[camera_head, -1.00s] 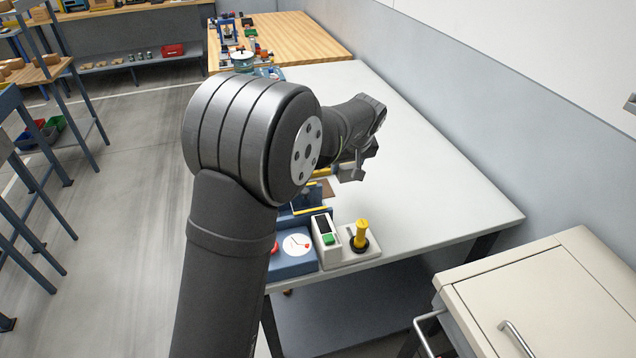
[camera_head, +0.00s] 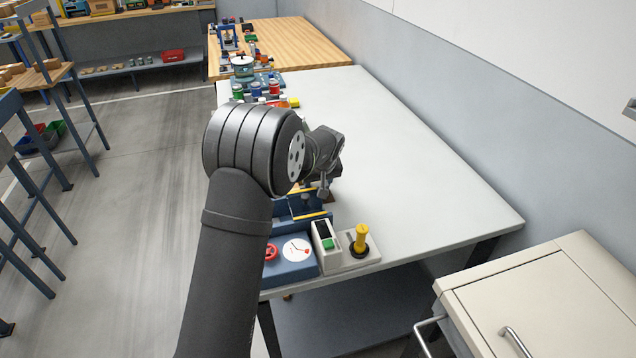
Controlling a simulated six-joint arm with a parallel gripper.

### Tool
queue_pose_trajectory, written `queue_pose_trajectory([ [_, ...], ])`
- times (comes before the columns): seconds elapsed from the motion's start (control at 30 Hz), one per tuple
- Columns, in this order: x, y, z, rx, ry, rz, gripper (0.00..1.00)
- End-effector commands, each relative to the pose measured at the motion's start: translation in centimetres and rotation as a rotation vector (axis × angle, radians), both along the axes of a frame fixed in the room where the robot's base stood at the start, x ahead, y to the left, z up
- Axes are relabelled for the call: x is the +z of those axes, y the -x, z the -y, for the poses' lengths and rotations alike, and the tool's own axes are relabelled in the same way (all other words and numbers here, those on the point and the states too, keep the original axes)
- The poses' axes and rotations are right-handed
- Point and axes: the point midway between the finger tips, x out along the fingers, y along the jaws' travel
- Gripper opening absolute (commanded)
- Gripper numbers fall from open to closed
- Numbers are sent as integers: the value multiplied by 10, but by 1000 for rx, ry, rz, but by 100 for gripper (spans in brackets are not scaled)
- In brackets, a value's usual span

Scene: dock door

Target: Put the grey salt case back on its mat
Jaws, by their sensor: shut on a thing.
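My gripper (camera_head: 320,189) is beyond the big arm joint, above the near-left part of the white table (camera_head: 400,170). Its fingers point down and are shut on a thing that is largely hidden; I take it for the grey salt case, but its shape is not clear.
Near the fingers stands a blue fixture with yellow edges (camera_head: 308,217). In front are a blue box with a white dial (camera_head: 296,249), a switch box with a green button (camera_head: 328,242) and a yellow-handled lever (camera_head: 361,238). Coloured jars (camera_head: 256,90) stand behind. The table's right side is clear.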

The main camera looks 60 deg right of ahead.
Motion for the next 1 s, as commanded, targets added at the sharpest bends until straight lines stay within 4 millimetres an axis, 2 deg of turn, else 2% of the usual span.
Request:
queue_pose_trajectory([
  [0.27,-2,0,0,0,0,0,20],
  [0.3,-2,0,0,0,0,0,53],
  [0.4,-2,0,0,0,0,0,71],
  [0.77,3,1,0,1,2,0,71],
  [0.87,15,4,-3,0,2,1,71],
  [1.0,40,11,-10,0,4,1,71],
])
